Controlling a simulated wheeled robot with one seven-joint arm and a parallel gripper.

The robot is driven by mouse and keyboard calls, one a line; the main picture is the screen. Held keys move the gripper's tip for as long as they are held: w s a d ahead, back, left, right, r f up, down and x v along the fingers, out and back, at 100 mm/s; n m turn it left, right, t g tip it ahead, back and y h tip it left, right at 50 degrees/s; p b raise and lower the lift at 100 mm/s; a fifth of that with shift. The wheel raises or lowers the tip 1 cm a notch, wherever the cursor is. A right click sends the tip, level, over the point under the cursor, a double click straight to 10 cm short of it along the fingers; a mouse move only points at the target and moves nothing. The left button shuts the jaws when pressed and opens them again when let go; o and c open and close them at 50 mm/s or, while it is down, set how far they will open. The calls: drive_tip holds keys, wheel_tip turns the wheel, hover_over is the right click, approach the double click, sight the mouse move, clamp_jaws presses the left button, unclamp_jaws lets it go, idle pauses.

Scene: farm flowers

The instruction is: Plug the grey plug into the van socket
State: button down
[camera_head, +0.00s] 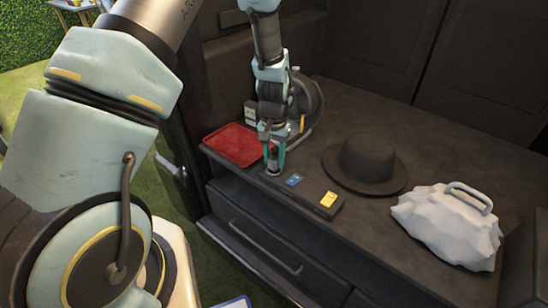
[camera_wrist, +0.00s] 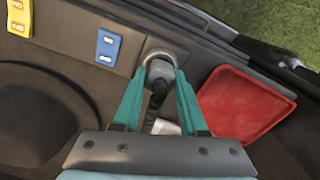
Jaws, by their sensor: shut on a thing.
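My gripper (camera_head: 274,163) points down at the left front part of the dark van counter (camera_head: 300,215). Its teal fingers, also in the wrist view (camera_wrist: 160,80), are shut on the grey plug (camera_wrist: 159,70), whose dark cable (camera_wrist: 157,94) runs back between the fingers. The round metal rim of the van socket (camera_wrist: 157,53) shows around and just beyond the plug's front end. The plug is over or in the socket; I cannot tell how deep it sits. In the head view the fingers hide most of the plug.
A red tray (camera_head: 235,146) lies close left of my gripper. A blue switch (camera_head: 293,180) and a yellow switch (camera_head: 328,199) are to the right. A dark hat (camera_head: 365,165) and a white bag (camera_head: 445,226) stand farther right. Drawers (camera_head: 262,238) are below the counter.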

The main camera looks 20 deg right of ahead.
sight(274, 155)
drive_tip(key=shift+f+b, duration=0.4)
drive_tip(key=shift+f, duration=0.15)
drive_tip(key=shift+c, duration=1.8)
unclamp_jaws()
drive_tip(key=shift+r, duration=0.1)
wheel_tip(274, 155, up, 11)
drive_tip(key=shift+f+b, duration=0.2)
drive_tip(key=shift+b, duration=0.85)
drive_tip(key=w+a+r+n, duration=0.1)
drive_tip(key=a+r+n, duration=0.15)
drive_tip(key=a, duration=0.55)
drive_tip(key=w+a+r+n, duration=0.1)
drive_tip(key=a+r, duration=0.2)
drive_tip(key=a, duration=0.5)
drive_tip(key=s+a+r+n, duration=0.1)
drive_tip(key=s+a+n, duration=0.1)
drive_tip(key=a, duration=0.5)
drive_tip(key=s+a+r+n+t, duration=0.1)
drive_tip(key=s+a+n, duration=0.1)
drive_tip(key=s+a, duration=0.2)
drive_tip(key=a, duration=0.3)
drive_tip(key=shift+r+t, duration=0.3)
